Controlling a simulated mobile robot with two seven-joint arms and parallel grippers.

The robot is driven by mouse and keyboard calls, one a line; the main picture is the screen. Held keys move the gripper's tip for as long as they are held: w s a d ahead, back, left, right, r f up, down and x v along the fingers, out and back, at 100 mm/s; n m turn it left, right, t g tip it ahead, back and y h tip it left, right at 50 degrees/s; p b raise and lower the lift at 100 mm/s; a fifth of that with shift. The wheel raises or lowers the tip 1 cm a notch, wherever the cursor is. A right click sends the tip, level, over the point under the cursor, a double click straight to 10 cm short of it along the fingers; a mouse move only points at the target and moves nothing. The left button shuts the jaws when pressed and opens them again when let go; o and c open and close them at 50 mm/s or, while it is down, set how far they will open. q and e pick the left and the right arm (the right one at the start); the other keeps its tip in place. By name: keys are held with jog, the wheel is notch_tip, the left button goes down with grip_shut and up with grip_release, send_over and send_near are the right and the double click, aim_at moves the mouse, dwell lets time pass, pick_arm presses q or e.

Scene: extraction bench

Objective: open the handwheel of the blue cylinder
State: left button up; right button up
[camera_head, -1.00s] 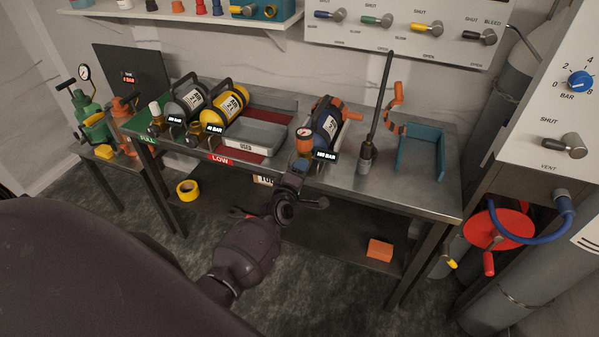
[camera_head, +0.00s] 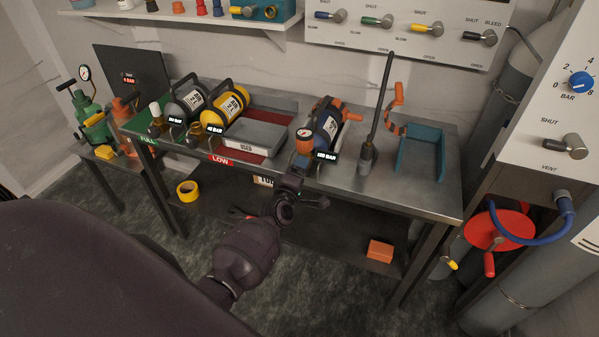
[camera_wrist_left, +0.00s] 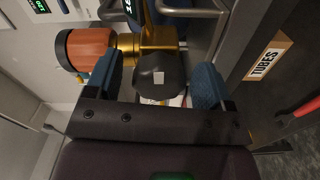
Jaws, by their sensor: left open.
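The blue cylinder (camera_head: 328,124) lies on the steel bench, its valve end toward me. An orange fitting with a gauge (camera_head: 304,134) sits at that end; the orange part also shows in the left wrist view (camera_wrist_left: 84,48), beside a brass valve body (camera_wrist_left: 157,38). A dark handwheel (camera_wrist_left: 158,77) with a pale square on its face is on the brass valve. My left gripper (camera_head: 297,172) is at the bench's front edge, just in front of the valve. In the left wrist view it is open (camera_wrist_left: 155,82), its blue-padded fingers either side of the handwheel. Contact cannot be told.
A black cylinder (camera_head: 188,98) and a yellow cylinder (camera_head: 225,104) lie further left. A grey tray marked USED (camera_head: 254,137) is between them and the blue cylinder. A dark upright rod (camera_head: 378,105) and a blue open holder (camera_head: 422,150) stand to the right.

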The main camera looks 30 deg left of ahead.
pick_arm(q)
jog(key=v, duration=1)
jog(key=shift+s, duration=0.35)
jog(key=shift+d, duration=0.15)
jog(key=s+d+f+m+g+h, duration=0.2)
jog(key=s+d+f+m+g, duration=0.1)
jog(key=s+m, duration=0.6)
jog(key=s+d+f+m+g+h, duration=0.1)
jog(key=s+d+f+m+g, duration=0.2)
jog(key=s+m, duration=0.7)
jog(key=shift+d+m+h, duration=0.3)
jog(key=shift+d+h, duration=0.1)
jog(key=shift+d, duration=0.35)
jog(key=shift+s, duration=0.1)
